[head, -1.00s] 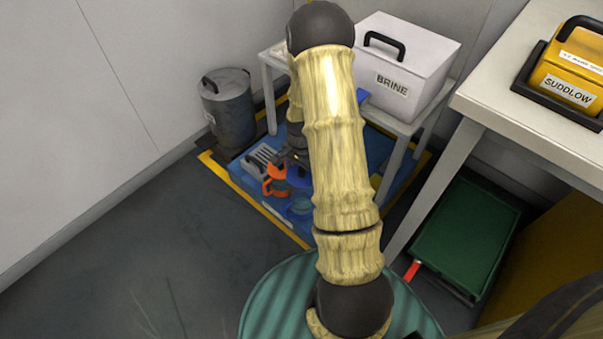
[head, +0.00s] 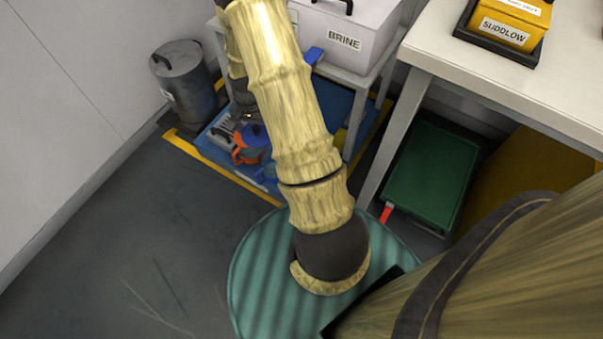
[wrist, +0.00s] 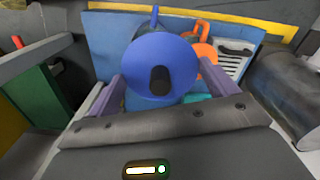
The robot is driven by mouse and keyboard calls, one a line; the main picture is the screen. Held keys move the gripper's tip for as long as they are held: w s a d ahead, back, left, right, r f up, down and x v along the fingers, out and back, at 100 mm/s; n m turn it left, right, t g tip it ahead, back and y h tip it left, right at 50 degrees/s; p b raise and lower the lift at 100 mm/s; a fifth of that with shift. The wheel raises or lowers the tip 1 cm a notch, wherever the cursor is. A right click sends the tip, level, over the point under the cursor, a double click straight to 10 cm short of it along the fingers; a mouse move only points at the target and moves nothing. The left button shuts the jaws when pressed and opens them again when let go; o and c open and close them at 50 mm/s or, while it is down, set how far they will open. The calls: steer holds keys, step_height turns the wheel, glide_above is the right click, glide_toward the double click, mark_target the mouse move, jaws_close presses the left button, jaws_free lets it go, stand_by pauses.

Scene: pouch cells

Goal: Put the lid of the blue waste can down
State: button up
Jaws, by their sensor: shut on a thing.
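A round blue lid (wrist: 146,62) with a dark knob faces me in the middle of the wrist view. My gripper (wrist: 160,78) has its two purple fingers at the lid's left and right edges, shut on it. Blue and light-blue surfaces show just below the lid, but the lid and fingers hide most of what is there. I cannot tell whether the lid touches the can. In the head view, my arm covers much of this spot; a dark blue round part (head: 255,133) shows beside an orange piece (head: 240,154).
A blue tray (head: 215,150) lies on the floor within a yellow border. A grey lidded bin (head: 185,82) stands left of it. The white BRINE box (head: 345,42) is on a white stand behind. A green crate (head: 432,175) lies under the right-hand table (head: 500,75). The floor at left is clear.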

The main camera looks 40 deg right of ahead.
steer(key=w+a+r+n+p, duration=0.3)
steer(key=a+r+n+p, duration=0.5)
steer(key=a+r+n, duration=0.2)
step_height(320, 180, up, 3)
steer(key=shift+a+f, duration=0.1)
steer(key=shift+a, duration=0.25)
